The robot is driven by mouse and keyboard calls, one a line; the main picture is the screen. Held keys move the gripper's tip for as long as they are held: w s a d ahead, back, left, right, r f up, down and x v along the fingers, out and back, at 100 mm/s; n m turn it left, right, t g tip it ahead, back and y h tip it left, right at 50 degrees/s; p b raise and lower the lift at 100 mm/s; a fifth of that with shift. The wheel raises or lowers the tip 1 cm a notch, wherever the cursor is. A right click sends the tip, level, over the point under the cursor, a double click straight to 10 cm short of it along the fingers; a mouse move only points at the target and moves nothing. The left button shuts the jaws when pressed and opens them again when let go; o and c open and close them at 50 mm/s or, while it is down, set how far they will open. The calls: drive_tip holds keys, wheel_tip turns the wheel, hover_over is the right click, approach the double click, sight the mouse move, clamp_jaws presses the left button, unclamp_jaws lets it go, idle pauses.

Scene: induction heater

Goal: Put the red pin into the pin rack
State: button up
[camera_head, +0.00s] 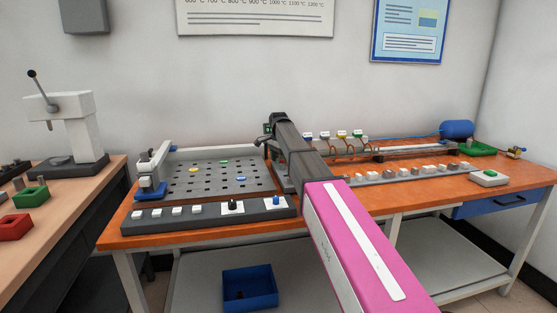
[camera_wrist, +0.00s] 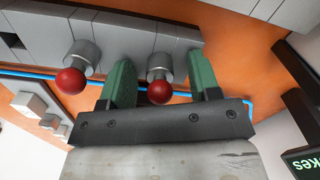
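In the wrist view, a red-balled pin (camera_wrist: 160,91) with a grey cylindrical body stands between the two green fingers of my gripper (camera_wrist: 163,82). The gripper is open, with a gap on each side of the pin. A second red-balled pin (camera_wrist: 70,81) is to the left, outside the fingers. Both pins are at the edge of a row of grey blocks (camera_wrist: 115,30); I cannot tell whether this row is the pin rack. In the head view, my arm reaches over the orange table, and the fingers and red pins cannot be made out.
The orange table (camera_head: 455,192) holds a perforated board (camera_head: 205,188) with coloured discs, a control strip (camera_head: 182,213) in front, and a row of small blocks (camera_head: 415,173) at right. A blue line (camera_wrist: 190,94) runs behind the fingers. A blue bin (camera_head: 250,284) sits on the lower shelf.

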drive_tip(key=shift+r, duration=0.1)
wheel_tip(320, 180, up, 10)
drive_tip(key=shift+f, duration=0.1)
drive_tip(key=shift+r, duration=0.4)
drive_tip(key=shift+s, duration=0.1)
